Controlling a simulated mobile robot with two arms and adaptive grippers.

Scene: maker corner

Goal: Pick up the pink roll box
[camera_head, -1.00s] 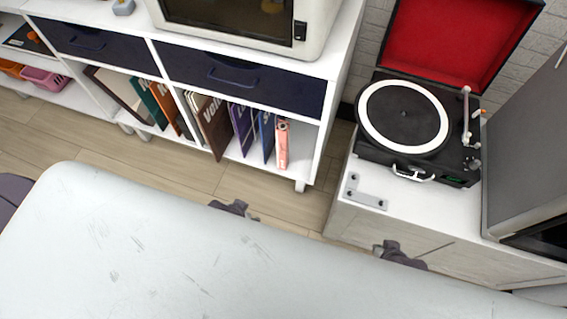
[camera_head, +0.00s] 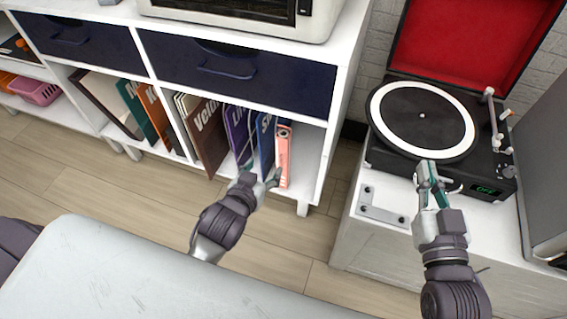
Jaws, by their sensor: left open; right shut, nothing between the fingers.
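The pink roll box (camera_head: 284,150) stands upright at the right end of the row on the lower shelf of the white cabinet, beside blue and purple folders. My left gripper (camera_head: 262,178) is open in front of the shelf, its fingers spread just in front of the lower part of the box and the blue folder (camera_head: 265,140). I cannot tell whether a finger touches the box. My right gripper (camera_head: 430,172) is shut and empty, near the front edge of the record player.
The black record player (camera_head: 422,118) with a red lid stands on a white cabinet at right, with a grey metal bracket (camera_head: 383,206) in front. The white cabinet's right side panel (camera_head: 326,150) stands close to the box, with a small gap between. Wooden floor lies below.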

